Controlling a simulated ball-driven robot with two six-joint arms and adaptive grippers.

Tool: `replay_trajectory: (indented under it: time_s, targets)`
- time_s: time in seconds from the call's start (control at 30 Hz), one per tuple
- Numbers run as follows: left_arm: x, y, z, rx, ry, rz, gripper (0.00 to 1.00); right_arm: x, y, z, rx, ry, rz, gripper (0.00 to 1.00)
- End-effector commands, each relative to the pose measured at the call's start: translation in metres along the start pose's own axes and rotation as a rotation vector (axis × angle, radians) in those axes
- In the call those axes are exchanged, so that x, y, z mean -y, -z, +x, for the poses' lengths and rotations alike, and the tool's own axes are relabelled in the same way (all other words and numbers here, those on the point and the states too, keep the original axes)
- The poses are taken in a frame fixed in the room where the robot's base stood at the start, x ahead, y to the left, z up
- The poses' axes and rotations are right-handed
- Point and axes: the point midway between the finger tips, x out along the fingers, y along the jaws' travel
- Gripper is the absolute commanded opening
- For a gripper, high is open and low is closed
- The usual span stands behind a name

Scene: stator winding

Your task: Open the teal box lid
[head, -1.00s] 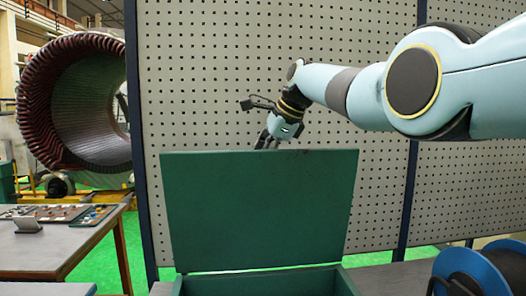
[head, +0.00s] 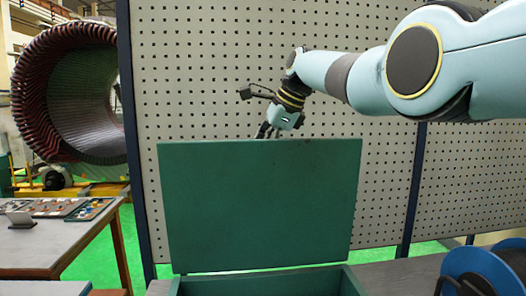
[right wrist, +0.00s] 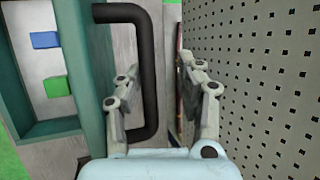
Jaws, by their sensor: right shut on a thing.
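The teal box lid (head: 262,205) stands raised, close to upright, above the teal box (head: 262,284), whose front is cut off by the lower edge of the head view. In the right wrist view the lid (right wrist: 97,60) shows nearly edge-on, with its black handle (right wrist: 147,70) on the outer face. My right gripper (head: 266,132) is behind the lid's top edge in the head view, its fingertips partly hidden. In the right wrist view my right gripper (right wrist: 158,88) has its fingers on both sides of the handle bar, shut on it. My left gripper is not in view.
A perforated panel (head: 200,70) stands close behind the lid. A blue block (right wrist: 45,40) and a green block (right wrist: 57,86) lie in the box. A blue spool (head: 480,270) is at lower right. A table with parts (head: 60,245) and a large stator (head: 70,95) are left.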

Motion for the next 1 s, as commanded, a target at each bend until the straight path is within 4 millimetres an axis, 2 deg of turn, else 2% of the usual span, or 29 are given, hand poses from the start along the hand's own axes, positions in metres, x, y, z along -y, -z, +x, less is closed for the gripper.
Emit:
replay_trajectory:
  time_s: [0.03,0.1,0.37,0.53,0.67,0.9,1.0]
  targets:
    - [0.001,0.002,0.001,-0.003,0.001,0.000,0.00,-0.007,0.004,0.010,-0.004,-0.017,0.006,0.25]
    - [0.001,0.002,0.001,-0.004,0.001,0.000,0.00,-0.007,0.004,0.010,-0.003,-0.018,0.005,0.25]
    - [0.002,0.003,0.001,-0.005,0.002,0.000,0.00,-0.005,0.002,0.006,0.000,-0.014,0.002,0.25]
    - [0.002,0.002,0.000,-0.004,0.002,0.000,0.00,-0.003,0.001,-0.003,0.002,-0.010,0.001,0.25]
    - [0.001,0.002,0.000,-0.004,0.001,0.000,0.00,-0.002,0.002,-0.020,0.001,-0.006,0.000,0.25]
    - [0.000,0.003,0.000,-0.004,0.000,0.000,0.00,0.002,0.002,-0.079,-0.002,0.002,0.000,0.25]
    - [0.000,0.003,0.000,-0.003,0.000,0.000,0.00,0.000,0.003,-0.095,-0.002,-0.003,0.002,0.25]
